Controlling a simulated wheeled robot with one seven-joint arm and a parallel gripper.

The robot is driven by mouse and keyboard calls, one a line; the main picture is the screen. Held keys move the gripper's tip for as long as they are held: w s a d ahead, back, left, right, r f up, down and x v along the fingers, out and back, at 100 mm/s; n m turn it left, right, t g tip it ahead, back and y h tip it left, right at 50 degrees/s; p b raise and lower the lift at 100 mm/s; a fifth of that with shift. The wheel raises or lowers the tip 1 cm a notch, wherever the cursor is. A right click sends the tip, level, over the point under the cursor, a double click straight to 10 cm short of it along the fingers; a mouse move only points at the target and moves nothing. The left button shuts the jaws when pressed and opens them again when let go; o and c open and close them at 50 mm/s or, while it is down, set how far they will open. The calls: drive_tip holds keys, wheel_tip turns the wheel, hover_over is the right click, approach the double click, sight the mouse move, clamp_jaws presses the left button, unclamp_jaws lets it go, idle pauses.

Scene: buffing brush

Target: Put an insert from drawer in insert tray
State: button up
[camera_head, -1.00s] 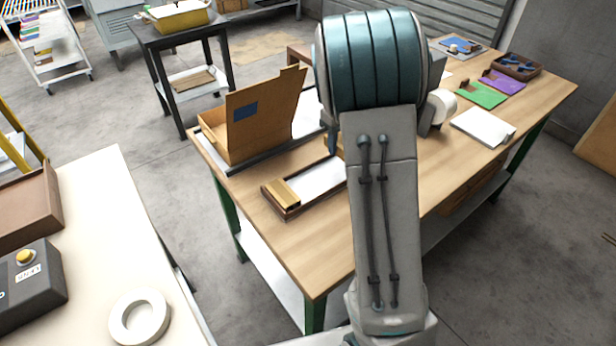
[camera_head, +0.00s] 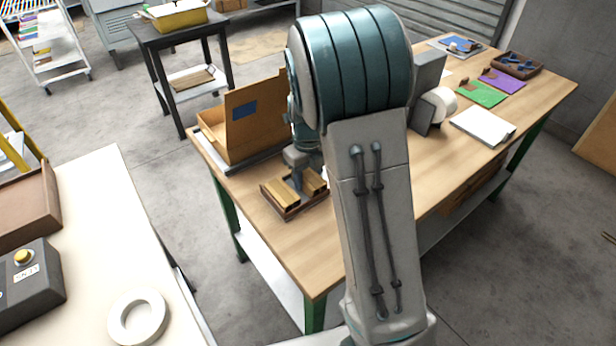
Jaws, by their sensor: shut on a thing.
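The insert tray (camera_head: 291,215) is a shallow dark brown tray on the wooden workbench, left of my arm. One tan insert (camera_head: 279,196) lies at its left end. My gripper (camera_head: 298,186) points down over the tray and is shut on a second tan insert (camera_head: 314,182), in or just above the tray's right part. Whether this insert touches the tray floor I cannot tell. My arm hides part of the tray's right side. The wooden drawer (camera_head: 468,197) shows under the bench's right side, partly behind my arm.
An open cardboard box (camera_head: 252,120) stands close behind the tray. A paper roll (camera_head: 440,105), white sheets (camera_head: 483,126), green (camera_head: 482,94) and purple (camera_head: 503,82) pieces lie to the right. The bench front by the tray is clear.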

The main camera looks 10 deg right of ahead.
drive_tip(key=shift+f, duration=0.2)
drive_tip(key=shift+f, duration=0.15)
drive_tip(key=o, duration=1)
